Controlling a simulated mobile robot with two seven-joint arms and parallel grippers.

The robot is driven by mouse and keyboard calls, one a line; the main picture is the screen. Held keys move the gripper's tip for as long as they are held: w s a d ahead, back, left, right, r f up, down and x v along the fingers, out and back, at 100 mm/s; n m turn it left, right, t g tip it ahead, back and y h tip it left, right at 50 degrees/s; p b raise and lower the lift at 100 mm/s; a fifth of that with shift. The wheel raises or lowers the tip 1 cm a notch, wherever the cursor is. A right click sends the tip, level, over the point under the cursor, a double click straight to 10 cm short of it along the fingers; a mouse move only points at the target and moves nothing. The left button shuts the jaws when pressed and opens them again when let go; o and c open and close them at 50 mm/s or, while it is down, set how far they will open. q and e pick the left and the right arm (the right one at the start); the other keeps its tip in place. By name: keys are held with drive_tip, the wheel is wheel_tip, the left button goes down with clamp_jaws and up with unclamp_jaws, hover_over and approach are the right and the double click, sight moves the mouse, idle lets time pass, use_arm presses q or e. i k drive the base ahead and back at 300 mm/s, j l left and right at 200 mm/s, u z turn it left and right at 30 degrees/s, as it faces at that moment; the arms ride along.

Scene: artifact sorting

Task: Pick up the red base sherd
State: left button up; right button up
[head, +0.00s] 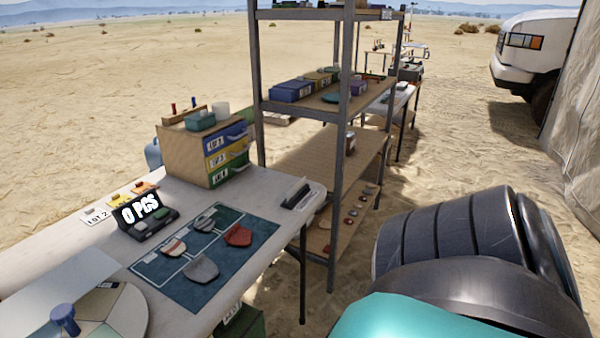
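A red sherd (238,236) lies at the right side of a dark blue-green mat (170,283) on the white table (60,235). Whether it is a base piece is too small to tell. A grey sherd (201,269) lies nearer on the mat. A red-and-pale striped sherd (174,247) lies to its left, and a grey-green sherd (205,222) lies at the back. Nothing touches the red sherd. Neither of my grippers is in view; only a large dark and teal part of my own body shows at the lower right.
A wooden drawer box (185,157) with blue, yellow and green drawers stands behind the mat. A metal shelf (338,185) rises just beyond the table's right end. Sand lies open right of the shelf.

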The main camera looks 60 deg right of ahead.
sight(239, 235)
drive_tip(key=z, duration=1.55)
drive_tip(key=l+u, duration=0.1)
drive_tip(key=u, duration=0.3)
drive_tip(key=l+u, duration=0.1)
drive_tip(key=u, duration=0.3)
drive_tip(key=i+l+u, duration=0.1)
drive_tip(key=u, duration=0.3)
drive_tip(key=l+u, duration=0.3)
drive_tip(key=l, duration=0.15)
drive_tip(key=l+u, duration=0.35)
drive_tip(key=l, duration=0.35)
drive_tip(key=k+l+u, duration=0.15)
drive_tip(key=l, duration=0.15)
drive_tip(key=k+l, duration=0.1)
drive_tip(key=l, duration=0.25)
